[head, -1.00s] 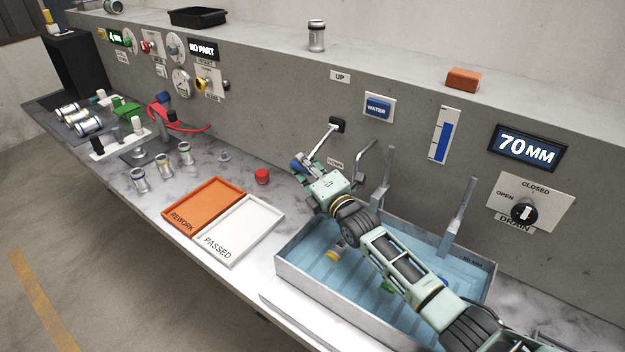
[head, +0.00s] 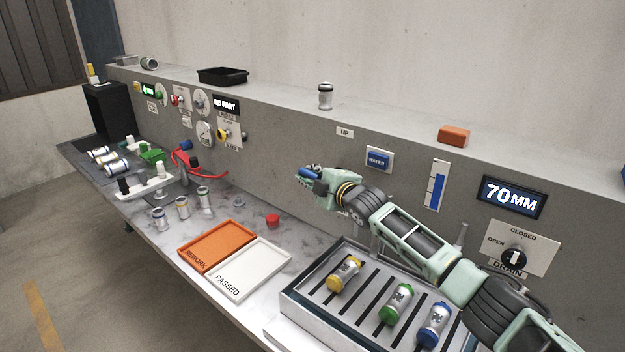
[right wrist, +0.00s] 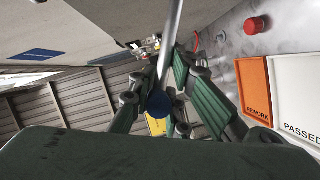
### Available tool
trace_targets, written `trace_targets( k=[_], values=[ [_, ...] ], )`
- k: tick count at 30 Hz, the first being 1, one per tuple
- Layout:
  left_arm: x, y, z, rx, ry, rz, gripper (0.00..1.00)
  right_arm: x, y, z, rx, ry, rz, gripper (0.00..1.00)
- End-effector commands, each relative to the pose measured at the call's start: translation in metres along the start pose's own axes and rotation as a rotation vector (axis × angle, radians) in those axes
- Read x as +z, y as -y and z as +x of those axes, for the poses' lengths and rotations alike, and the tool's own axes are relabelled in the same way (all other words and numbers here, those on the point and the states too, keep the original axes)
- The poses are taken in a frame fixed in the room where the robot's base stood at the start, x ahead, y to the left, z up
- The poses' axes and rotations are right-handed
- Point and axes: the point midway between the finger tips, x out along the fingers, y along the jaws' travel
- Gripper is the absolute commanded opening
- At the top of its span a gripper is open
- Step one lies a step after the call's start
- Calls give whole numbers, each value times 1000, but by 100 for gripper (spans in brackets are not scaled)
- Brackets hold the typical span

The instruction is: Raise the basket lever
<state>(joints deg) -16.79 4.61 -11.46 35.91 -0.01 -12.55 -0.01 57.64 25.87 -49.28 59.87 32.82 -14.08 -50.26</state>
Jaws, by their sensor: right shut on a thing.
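My right gripper (head: 309,175) is raised against the grey panel, just below and left of the UP label (head: 344,132). In the right wrist view my right gripper (right wrist: 172,105) is shut on the basket lever (right wrist: 172,45), a grey rod with a blue knob (right wrist: 158,104) between the fingers. In the head view the arm hides most of the lever. The slatted grey basket (head: 368,284) shows high in the tank (head: 303,308). It bears castings with yellow (head: 344,272), green (head: 396,305) and blue (head: 434,325) ends. My left gripper is not in view.
The orange REWORK tray (head: 217,246) and the white PASSED tray (head: 250,270) lie left of the tank. A red button (head: 272,221) stands behind them. Several castings stand on the bench farther left. The display (head: 512,197) reads 70 MM.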

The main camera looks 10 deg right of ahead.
Motion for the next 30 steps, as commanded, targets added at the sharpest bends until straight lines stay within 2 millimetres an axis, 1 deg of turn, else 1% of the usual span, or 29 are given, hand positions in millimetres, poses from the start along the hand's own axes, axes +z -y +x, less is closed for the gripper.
trace_targets(
  k=[1, 3, 12, 23, 24, 29, 30],
  values=[
    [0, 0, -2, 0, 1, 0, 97, -2, -23, -1, 32, -7, -20, 0],
    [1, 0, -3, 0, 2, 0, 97, -2, -27, -1, 33, -5, -23, 0],
    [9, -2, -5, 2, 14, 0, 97, 1, -33, -2, 35, -2, -29, 0],
    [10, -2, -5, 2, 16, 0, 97, 3, -34, -2, 35, 0, -29, 0],
    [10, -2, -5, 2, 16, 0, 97, 3, -34, -2, 35, 1, -29, 21],
    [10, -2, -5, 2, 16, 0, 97, 3, -33, -2, 33, 1, -26, 35],
    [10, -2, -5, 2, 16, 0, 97, 3, -32, -2, 32, 1, -25, 35]
  ],
)
